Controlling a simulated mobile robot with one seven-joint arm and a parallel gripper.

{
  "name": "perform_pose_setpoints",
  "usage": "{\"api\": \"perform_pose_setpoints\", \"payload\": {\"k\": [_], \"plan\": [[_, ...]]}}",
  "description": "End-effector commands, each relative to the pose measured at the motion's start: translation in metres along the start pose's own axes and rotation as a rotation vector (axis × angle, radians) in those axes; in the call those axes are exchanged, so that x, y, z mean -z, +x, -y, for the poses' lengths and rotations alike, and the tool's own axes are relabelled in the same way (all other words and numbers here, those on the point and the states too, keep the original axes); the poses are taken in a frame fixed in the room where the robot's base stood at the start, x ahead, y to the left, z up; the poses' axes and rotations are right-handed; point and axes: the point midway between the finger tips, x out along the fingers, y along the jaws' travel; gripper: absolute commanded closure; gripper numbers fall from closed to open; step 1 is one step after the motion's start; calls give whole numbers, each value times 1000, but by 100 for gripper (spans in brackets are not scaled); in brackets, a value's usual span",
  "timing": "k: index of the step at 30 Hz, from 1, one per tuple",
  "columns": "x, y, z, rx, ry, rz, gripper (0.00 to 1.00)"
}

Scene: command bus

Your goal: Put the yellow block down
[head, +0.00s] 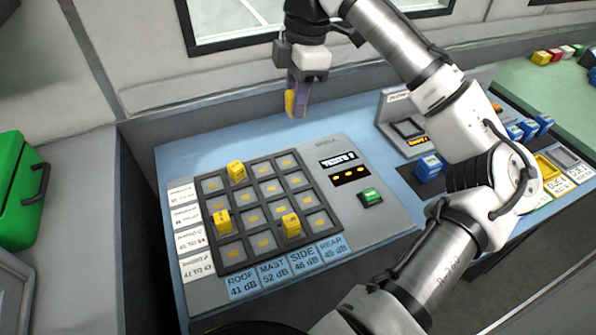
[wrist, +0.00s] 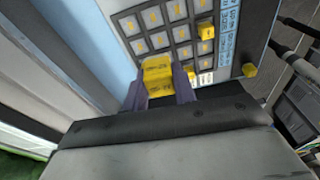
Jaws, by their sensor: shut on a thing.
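My gripper (head: 298,98) is shut on the yellow block (head: 290,103), held in the air over the back of the blue desk, behind the button board. In the wrist view the yellow block (wrist: 159,88) sits between the fingers of my gripper (wrist: 159,86). A yellow face just above it there may be the same block or one on the board; I cannot tell. The grey board (head: 325,254) has a dark grid (head: 232,256) of square cells. Other yellow blocks stand in it: back row (head: 237,171), left column (head: 222,221) and front row (head: 291,225).
White cards line the grid's left side; blue cards (head: 243,285) line its front. A display (head: 344,167) and green button (head: 369,197) are right of the grid. A console (head: 408,128) with blue blocks stands farther right. A green case (head: 18,190) is at far left.

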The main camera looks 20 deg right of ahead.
Motion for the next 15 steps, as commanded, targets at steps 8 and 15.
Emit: {"api": "perform_pose_setpoints", "payload": {"k": [8, 15], "plan": [[-2, 13, -2, 15, -84, -3, 96], [-12, 72, -2, 16, -82, 0, 96]]}}
